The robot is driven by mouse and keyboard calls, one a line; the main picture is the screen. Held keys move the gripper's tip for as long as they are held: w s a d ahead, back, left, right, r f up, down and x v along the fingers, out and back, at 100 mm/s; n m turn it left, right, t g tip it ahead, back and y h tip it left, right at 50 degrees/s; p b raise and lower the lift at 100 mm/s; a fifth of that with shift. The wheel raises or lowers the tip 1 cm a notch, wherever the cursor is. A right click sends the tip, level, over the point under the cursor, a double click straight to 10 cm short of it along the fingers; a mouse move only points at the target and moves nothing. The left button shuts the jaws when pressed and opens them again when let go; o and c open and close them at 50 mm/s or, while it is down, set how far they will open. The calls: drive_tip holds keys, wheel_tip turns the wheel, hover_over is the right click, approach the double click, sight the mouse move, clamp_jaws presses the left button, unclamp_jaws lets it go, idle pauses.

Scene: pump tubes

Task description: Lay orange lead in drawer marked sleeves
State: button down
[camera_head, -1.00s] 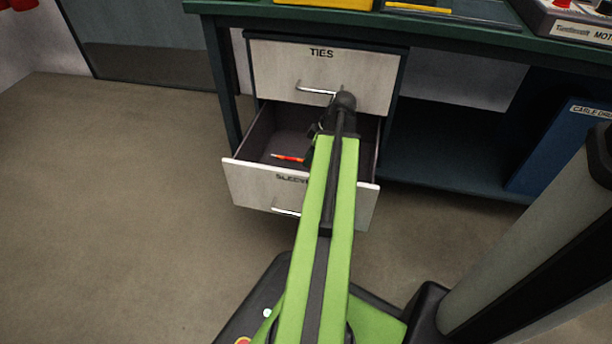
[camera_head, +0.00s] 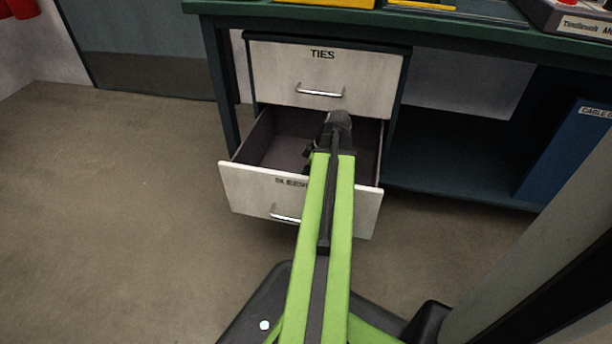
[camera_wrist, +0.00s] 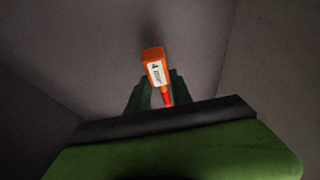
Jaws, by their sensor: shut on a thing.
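The sleeves drawer (camera_head: 246,185) is pulled open under the shut ties drawer (camera_head: 370,78), with its label partly hidden by my arm. My gripper shows in the wrist view (camera_wrist: 160,93), shut on the orange lead (camera_wrist: 153,58). The lead has an orange block with a white label and a thinner red-orange part between the fingers. Grey drawer surfaces surround it in the wrist view. Whether the lead touches the drawer floor I cannot tell. In the head view my arm reaches over the drawer front, and the gripper and lead are hidden behind it.
The green bench (camera_head: 450,32) stands above the drawers. An open shelf (camera_head: 440,175) and a blue binder (camera_head: 570,150) are to the right. The floor (camera_head: 120,220) at left is clear. The visible left part of the drawer interior looks empty.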

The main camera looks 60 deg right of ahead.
drive_tip(key=shift+f+b, duration=0.35)
drive_tip(key=shift+f, duration=0.1)
drive_tip(key=c, duration=1.1)
unclamp_jaws()
drive_tip(key=shift+r, duration=0.1)
drive_tip(key=shift+c, duration=0.2)
drive_tip(key=shift+r, duration=0.1)
drive_tip(key=shift+r+p, duration=0.25)
drive_tip(key=shift+p, duration=0.2)
drive_tip(key=p+v, duration=1.1)
drive_tip(key=v, duration=0.1)
drive_tip(key=shift+r+p, duration=0.3)
